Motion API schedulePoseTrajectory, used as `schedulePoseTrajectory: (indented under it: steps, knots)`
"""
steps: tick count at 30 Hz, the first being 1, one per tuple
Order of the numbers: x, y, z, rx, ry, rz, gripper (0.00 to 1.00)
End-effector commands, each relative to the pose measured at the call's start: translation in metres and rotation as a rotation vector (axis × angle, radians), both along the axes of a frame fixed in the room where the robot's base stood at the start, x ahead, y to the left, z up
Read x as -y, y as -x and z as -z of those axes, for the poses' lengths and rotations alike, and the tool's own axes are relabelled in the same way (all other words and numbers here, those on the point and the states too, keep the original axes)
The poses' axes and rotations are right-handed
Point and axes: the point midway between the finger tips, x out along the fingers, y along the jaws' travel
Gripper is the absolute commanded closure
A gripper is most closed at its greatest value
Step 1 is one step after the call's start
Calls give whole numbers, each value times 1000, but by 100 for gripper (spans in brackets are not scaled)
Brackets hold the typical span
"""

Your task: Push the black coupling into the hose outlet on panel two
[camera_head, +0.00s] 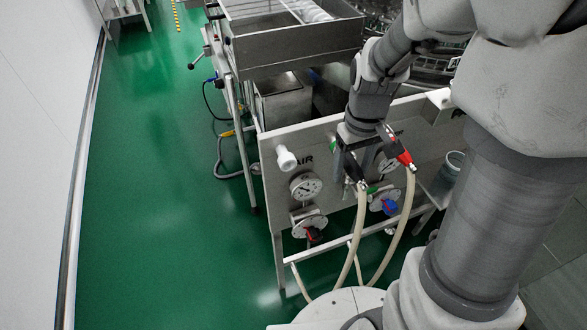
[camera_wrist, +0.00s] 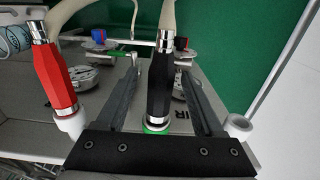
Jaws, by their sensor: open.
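The black coupling (camera_wrist: 160,85), on a pale hose (camera_wrist: 168,14), is between the two fingers of my gripper (camera_wrist: 157,68) in the wrist view. The fingers are spread, with a gap on each side of it. Its lower end is at a green-ringed outlet (camera_wrist: 156,128); I cannot tell how deeply it sits. In the head view the black coupling (camera_head: 354,168) is in front of the panel (camera_head: 330,215), partly hidden by my gripper (camera_head: 352,160). No readable number shows on the panel.
A red coupling (camera_wrist: 55,78) with its own hose sits on a white outlet to the left in the wrist view. A bare white outlet (camera_wrist: 238,126) is on the right. Gauges (camera_head: 306,185) and valves (camera_head: 385,203) are close by. Green floor (camera_head: 150,200) lies open to the left.

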Motion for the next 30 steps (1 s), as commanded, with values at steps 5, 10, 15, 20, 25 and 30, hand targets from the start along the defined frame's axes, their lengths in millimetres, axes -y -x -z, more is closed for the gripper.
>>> schedulePoseTrajectory:
  steps: [5, 10, 15, 20, 25, 30]
  knots:
    - [0, -1, -8, 3, -1, 0, 31]
    - [0, -1, -39, 7, 0, 0, 31]
    - [0, -1, -82, 7, -1, 0, 31]
    - [1, 0, -120, 6, 0, 1, 31]
    - [1, 1, -153, 4, 1, 0, 31]
    - [0, 1, -170, 1, 1, 0, 31]
